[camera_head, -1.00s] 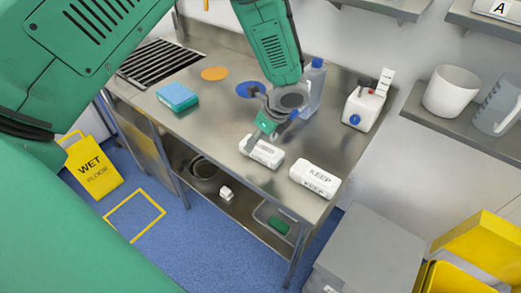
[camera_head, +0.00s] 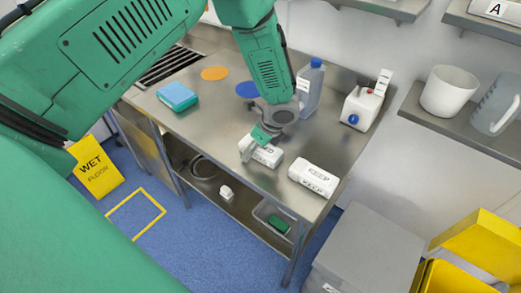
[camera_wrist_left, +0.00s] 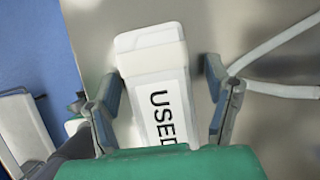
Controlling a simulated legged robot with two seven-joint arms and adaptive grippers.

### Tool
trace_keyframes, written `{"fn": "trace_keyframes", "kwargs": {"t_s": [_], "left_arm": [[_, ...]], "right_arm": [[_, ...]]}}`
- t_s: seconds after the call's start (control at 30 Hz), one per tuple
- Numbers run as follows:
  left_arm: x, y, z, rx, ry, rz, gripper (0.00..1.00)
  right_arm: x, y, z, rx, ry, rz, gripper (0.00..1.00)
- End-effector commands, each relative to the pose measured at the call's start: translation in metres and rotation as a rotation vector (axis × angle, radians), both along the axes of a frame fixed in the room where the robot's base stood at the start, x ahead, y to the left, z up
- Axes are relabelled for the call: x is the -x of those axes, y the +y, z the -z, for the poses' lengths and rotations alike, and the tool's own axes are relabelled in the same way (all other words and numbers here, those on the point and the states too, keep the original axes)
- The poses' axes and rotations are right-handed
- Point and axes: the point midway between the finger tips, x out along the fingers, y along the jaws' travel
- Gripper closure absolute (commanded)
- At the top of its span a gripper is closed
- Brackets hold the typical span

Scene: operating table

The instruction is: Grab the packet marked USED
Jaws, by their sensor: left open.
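The white packet marked USED (camera_wrist_left: 160,88) lies on the steel table, with its label facing the left wrist camera. My left gripper (camera_wrist_left: 162,98) is open, with one finger on each side of the packet and small gaps visible. In the head view, the packet (camera_head: 269,156) is partly hidden by the gripper (camera_head: 257,145). A second white packet marked KEEP (camera_head: 314,177) lies to its right, nearer the table's right end. My right gripper is not in view.
The steel table (camera_head: 215,115) has a blue box (camera_head: 178,96) at left. A grey bin (camera_head: 370,250) stands beside the table's right end.

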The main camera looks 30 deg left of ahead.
Motion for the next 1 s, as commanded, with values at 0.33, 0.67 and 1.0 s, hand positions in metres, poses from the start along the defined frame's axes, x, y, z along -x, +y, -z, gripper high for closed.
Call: {"fn": "trace_keyframes", "kwargs": {"t_s": [0.33,0.67,1.0], "left_arm": [[0.0001,0.0013,0.0035,0.001,0.0,-0.001,0.28],[0.0002,0.0013,0.0036,0.001,0.0,0.0,0.83],[0.0002,0.0009,-0.0035,0.004,0.0,-0.002,0.83]], "right_arm": [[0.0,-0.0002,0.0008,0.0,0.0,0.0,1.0],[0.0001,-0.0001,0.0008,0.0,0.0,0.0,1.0],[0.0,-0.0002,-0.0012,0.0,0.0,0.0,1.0]]}}
